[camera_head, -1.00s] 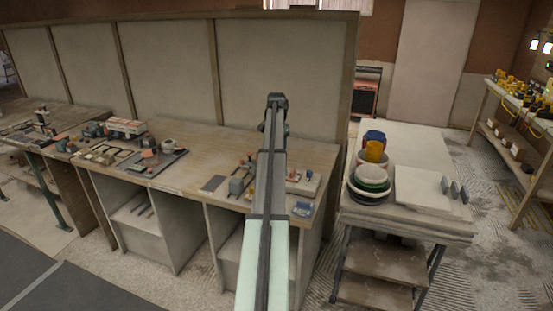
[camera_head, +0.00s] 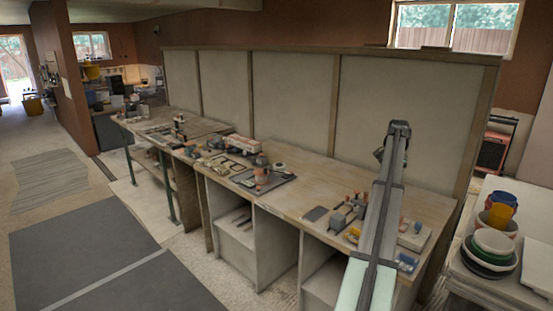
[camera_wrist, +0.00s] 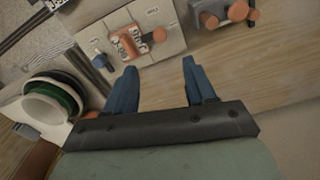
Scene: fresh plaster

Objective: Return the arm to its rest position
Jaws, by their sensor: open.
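My gripper (camera_wrist: 160,88) shows in the wrist view with its two blue fingers apart and nothing between them. It is above the wooden workbench (camera_wrist: 240,75), with a light plate carrying an orange-and-white part (camera_wrist: 139,40) just beyond the fingertips. In the head view my arm reaches up over the right end of the workbench (camera_head: 310,180). The fingers cannot be made out in that view, and the arm hides part of the bench top.
Small tools and parts (camera_head: 340,215) lie around the arm on the bench. A tall panelled partition (camera_head: 290,100) stands behind. At right, a side table holds stacked bowls (camera_head: 490,250) and an orange cup (camera_head: 499,213). The floor at left (camera_head: 100,250) is clear.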

